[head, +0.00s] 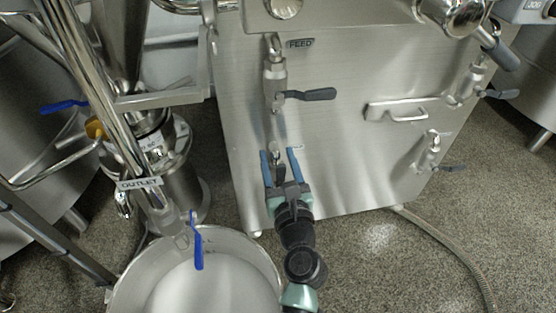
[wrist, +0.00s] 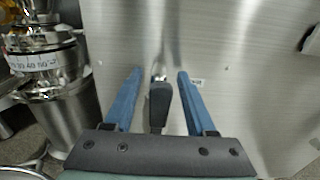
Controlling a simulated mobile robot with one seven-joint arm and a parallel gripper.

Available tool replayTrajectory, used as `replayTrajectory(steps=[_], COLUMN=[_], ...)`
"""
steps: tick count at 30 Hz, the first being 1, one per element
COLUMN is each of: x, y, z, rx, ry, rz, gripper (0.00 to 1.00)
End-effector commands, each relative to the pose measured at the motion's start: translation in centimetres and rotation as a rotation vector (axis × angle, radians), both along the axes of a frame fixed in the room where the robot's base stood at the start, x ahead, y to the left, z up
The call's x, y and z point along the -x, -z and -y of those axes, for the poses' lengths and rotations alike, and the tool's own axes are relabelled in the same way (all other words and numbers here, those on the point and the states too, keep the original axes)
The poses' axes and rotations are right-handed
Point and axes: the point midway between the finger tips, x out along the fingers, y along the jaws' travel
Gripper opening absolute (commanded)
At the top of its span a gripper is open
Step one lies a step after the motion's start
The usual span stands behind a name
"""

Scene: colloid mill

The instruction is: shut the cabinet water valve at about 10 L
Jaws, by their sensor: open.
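A small valve (head: 275,150) sits low on the front of the steel cabinet (head: 340,130), below the valve marked FEED. Its dark lever (wrist: 160,105) points out toward the wrist camera. A small label (wrist: 197,82) beside it is too small to read. My gripper (head: 279,153) is open, with its two blue fingers on either side of this lever. In the wrist view the gripper (wrist: 159,75) shows gaps between the lever and both fingers. No litre reading is legible in either view.
The FEED valve (head: 275,80) has a dark lever pointing right. More dark-levered valves (head: 467,82) (head: 430,150) and a handle (head: 396,110) are at the right. A blue-levered outlet valve (head: 197,240) hangs over a round steel vessel (head: 255,255). A hose (head: 450,250) lies on the floor.

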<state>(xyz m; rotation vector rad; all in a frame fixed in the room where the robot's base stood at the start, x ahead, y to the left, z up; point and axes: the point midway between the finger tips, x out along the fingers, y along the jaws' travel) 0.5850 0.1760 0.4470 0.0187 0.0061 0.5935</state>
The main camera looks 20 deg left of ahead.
Motion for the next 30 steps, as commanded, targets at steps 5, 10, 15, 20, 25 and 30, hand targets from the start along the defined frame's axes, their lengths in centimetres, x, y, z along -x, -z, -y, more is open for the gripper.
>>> replayTrajectory(steps=[5,10,15,20,25,30], x=[0.02,0.04,0.03,0.04,0.05,0.04], y=[-0.02,-0.02,-0.02,-0.02,-0.01,-0.01], z=[-0.01,0.00,0.01,0.01,0.02,0.03], rx=[0.000,0.000,0.000,0.000,0.000,0.000], ry=[0.000,0.000,0.000,0.000,0.000,0.000], rz=[0.000,0.000,0.000,0.000,0.000,0.000], gripper=[0.52,0.22,0.00,0.00,0.00,0.00])
